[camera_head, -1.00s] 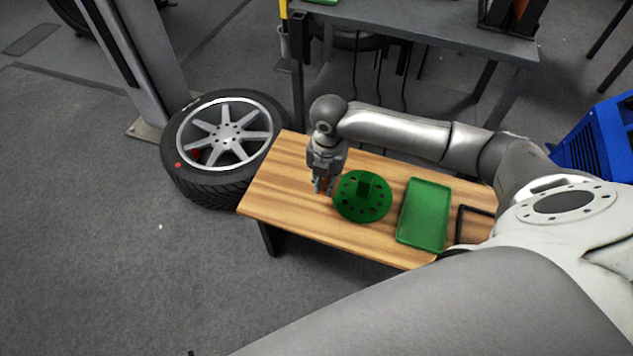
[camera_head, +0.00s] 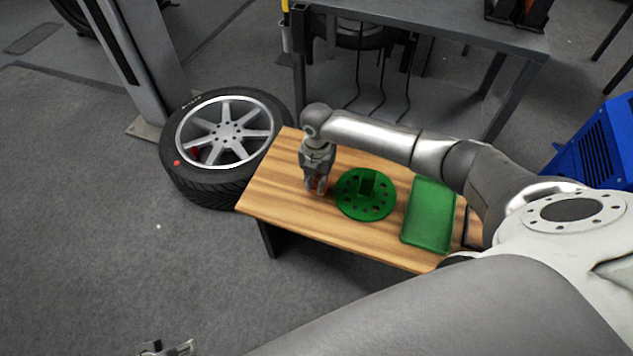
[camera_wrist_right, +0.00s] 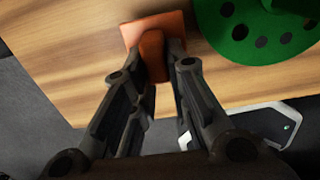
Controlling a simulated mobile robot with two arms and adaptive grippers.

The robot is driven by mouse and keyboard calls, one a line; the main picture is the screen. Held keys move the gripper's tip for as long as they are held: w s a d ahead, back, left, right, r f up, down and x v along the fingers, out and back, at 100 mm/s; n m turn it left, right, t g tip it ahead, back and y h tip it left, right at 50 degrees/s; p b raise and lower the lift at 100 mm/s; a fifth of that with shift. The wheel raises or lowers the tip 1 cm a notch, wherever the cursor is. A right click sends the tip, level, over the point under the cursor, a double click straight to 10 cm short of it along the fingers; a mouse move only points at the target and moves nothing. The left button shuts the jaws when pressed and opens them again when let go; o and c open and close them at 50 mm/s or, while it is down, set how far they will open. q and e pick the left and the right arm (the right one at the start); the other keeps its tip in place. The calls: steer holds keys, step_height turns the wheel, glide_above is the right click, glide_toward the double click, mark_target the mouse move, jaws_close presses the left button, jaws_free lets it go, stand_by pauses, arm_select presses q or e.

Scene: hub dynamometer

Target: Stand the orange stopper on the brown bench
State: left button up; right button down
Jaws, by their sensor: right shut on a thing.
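The brown bench (camera_head: 285,205) is a wood-topped table in the head view; its top also fills much of the right wrist view (camera_wrist_right: 70,50). My right gripper (camera_head: 317,188) is over the bench's left part, fingers pointing down. In the wrist view my right gripper (camera_wrist_right: 158,60) is shut on the orange stopper (camera_wrist_right: 152,40), which has a wide flat end and a narrower stem between the fingers. The stopper's far end is close to the bench top; I cannot tell whether it touches. In the head view the fingers mostly hide it. Part of my left gripper (camera_head: 166,348) shows at the bottom edge.
A green round plate with holes and a raised block (camera_head: 364,198) lies right of my right gripper. A green tray (camera_head: 428,222) lies further right. A wheel (camera_head: 222,150) lies beside the bench's left end. The bench's left part is clear.

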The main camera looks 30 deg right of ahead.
steer(key=shift+f, duration=0.15)
steer(key=c, duration=1.4)
jaws_free()
